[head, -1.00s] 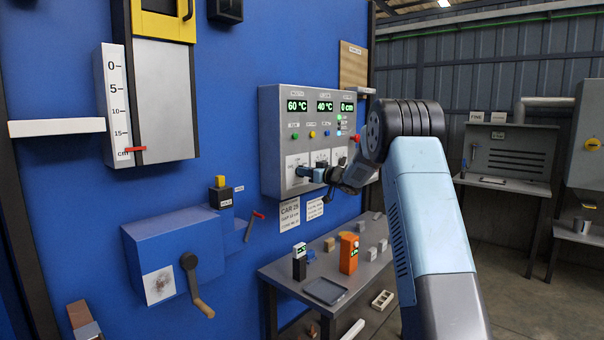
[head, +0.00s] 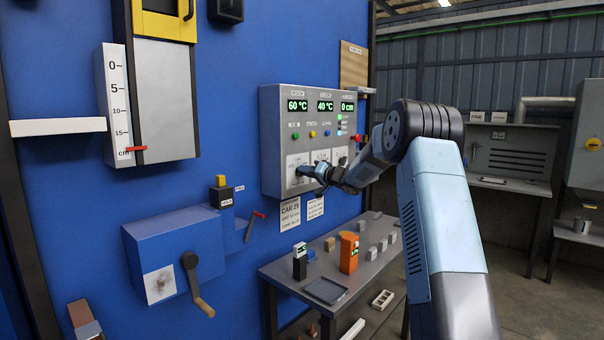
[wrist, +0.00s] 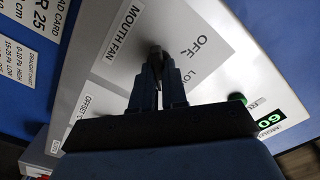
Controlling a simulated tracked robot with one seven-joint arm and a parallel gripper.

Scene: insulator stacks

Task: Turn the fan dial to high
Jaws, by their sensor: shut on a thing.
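The fan dial is a small dark knob (wrist: 156,49) on a white plate (wrist: 205,45) in the wrist view. The plate reads "MOUTH FAN", "OFF" and "LOW"; a high mark is not visible. My gripper (wrist: 158,66) has its two dark fingers closed around the knob, which hides part of it. The dial's pointer direction cannot be made out. In the head view, my gripper (head: 309,172) is at the left plate low on the grey control box (head: 270,130), in front of the dial.
The box shows green displays (head: 298,105) with 60 °C, 40 °C and 0 cm, with coloured buttons below. A grey table (head: 285,275) with an orange block (head: 348,252) and small pieces stands beneath. A blue crank box (head: 175,250) is on the wall at left.

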